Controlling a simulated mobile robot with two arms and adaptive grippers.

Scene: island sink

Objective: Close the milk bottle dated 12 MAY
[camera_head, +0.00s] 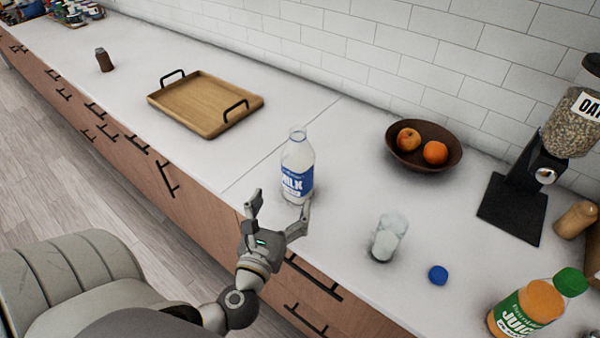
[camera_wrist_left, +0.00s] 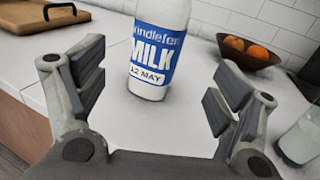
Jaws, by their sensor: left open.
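The milk bottle (camera_head: 298,168) stands upright on the counter, with a blue label and no cap on its mouth. In the left wrist view the bottle (camera_wrist_left: 159,50) shows a label reading 12 MAY; its top is out of that frame. A blue cap (camera_head: 438,275) lies on the counter to the right, beyond the glass. My left gripper (camera_head: 277,213) is open and empty, just in front of the bottle. Its fingers (camera_wrist_left: 160,88) show on either side of the bottle in the left wrist view, apart from it. My right gripper is not in view.
A glass of milk (camera_head: 388,238) stands between bottle and cap. A juice bottle (camera_head: 527,308) with a green cap is at the lower right. A fruit bowl (camera_head: 422,165), an oat dispenser (camera_head: 520,185) and a wooden tray (camera_head: 190,112) stand further back.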

